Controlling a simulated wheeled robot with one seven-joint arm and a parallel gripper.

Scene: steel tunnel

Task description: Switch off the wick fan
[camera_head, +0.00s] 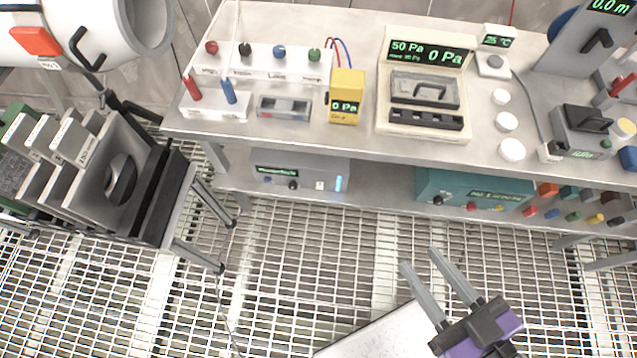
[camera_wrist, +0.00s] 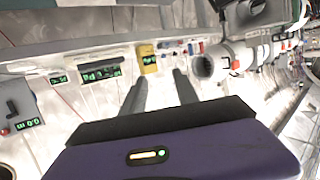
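No label that I can read names the wick fan, so I cannot tell which device it is. Switch-like parts show on a grey box with a black lever and small green display (camera_head: 583,132) at the bench's right, and on a tall grey panel with a black handle (camera_head: 590,48) reading 0.0 m behind it. My gripper (camera_head: 418,257) is in front of the bench over the grating, its two fingers apart and empty. In the wrist view the open fingers (camera_wrist: 160,76) point toward the bench, with nothing between them.
The steel bench (camera_head: 350,140) holds a cream pressure meter (camera_head: 425,88), a yellow meter (camera_head: 345,98), a row of coloured knobs (camera_head: 262,60) and white discs (camera_head: 507,122). A lower shelf holds a teal box (camera_head: 470,188). A plate rack (camera_head: 100,165) stands left. Grating floor (camera_head: 300,260) is open.

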